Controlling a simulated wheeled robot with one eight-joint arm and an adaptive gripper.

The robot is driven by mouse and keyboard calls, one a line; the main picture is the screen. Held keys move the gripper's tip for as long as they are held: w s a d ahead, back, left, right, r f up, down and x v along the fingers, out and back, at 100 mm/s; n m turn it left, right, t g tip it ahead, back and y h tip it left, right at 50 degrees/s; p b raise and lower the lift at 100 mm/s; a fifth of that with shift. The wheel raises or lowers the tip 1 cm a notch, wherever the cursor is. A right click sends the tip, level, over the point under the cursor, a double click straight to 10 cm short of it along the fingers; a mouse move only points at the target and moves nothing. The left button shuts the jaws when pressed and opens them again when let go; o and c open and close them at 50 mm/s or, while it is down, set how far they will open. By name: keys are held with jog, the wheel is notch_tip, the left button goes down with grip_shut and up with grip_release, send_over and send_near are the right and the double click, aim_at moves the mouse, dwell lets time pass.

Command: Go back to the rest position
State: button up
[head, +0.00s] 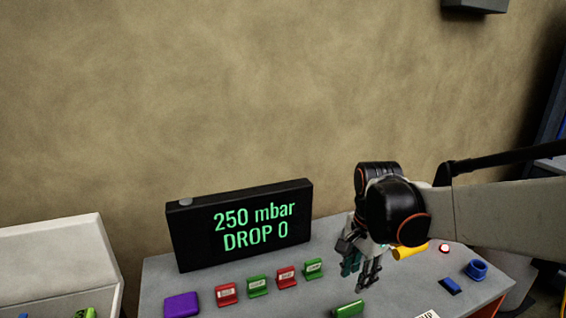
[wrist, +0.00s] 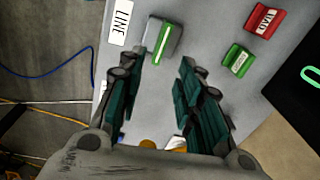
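My gripper (head: 362,276) hangs over the right half of the grey table (head: 212,281) in the head view, fingers pointing down. In the wrist view my gripper (wrist: 163,62) has its two dark green fingers spread apart, with nothing held between them. A green-topped block (wrist: 160,42) lies on the table just beyond the fingertips; it also shows in the head view (head: 348,309). I cannot tell the exact height of the fingertips above the table.
A black display (head: 240,225) reads "250 mbar DROP 0". Red and green labelled blocks (head: 258,287) and a purple block (head: 181,305) stand before it. A yellow cylinder (head: 410,252), red button (head: 444,248), blue block (head: 450,286) and blue ring (head: 477,270) are at right.

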jog(key=s+r+n+t, duration=0.4)
jog(key=s+n+t, duration=0.2)
jog(key=s+n, duration=0.7)
jog(key=shift+s+r+t, duration=0.15)
jog(key=shift+s+t, duration=0.15)
jog(key=shift+s, duration=0.15)
